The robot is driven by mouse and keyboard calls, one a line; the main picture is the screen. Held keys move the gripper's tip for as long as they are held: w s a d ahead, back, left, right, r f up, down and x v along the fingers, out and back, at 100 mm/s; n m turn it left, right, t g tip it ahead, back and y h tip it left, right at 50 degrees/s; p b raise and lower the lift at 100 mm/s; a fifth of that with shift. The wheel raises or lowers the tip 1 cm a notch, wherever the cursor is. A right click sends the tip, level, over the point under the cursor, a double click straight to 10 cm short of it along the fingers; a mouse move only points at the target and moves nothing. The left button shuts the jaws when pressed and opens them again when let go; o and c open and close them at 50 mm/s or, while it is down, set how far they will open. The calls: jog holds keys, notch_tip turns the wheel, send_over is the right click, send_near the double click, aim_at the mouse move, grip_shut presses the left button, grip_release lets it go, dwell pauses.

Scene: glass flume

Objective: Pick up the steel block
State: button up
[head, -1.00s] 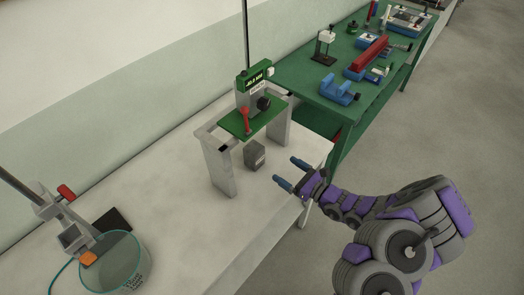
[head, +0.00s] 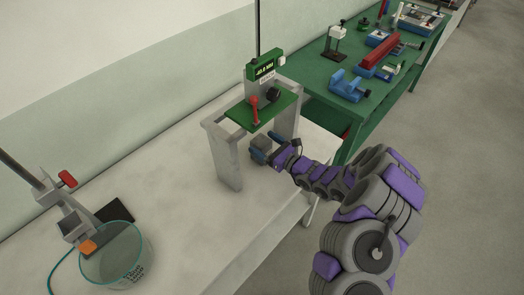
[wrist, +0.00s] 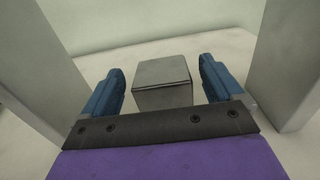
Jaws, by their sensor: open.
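The steel block (wrist: 163,82) is a small grey cube standing on the pale bench. In the wrist view it sits between the two blue fingers of my gripper (wrist: 161,88), with a visible gap on each side. In the head view the block (head: 257,156) shows under the green-topped stand, partly hidden by my gripper (head: 265,147). My gripper is open and reaches in beneath the stand from the right. Whether the fingers reach fully past the block's sides is hard to tell.
The stand's grey legs (head: 228,160) rise on both sides of my gripper, with its green plate (head: 262,109) overhead. A glass beaker (head: 117,256) and clamp stand (head: 72,222) are at the left. A green table (head: 325,100) with tools stands behind right.

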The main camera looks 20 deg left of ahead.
aim_at(257, 138)
jog(key=x, duration=0.4)
jog(key=shift+a+f+b, duration=0.1)
jog(key=shift+b, duration=0.25)
jog(key=shift+w, duration=0.1)
jog(key=shift+d, duration=0.35)
jog(key=shift+c, duration=1.2)
jog(key=shift+a, duration=0.2)
jog(key=c, duration=0.6)
grip_shut()
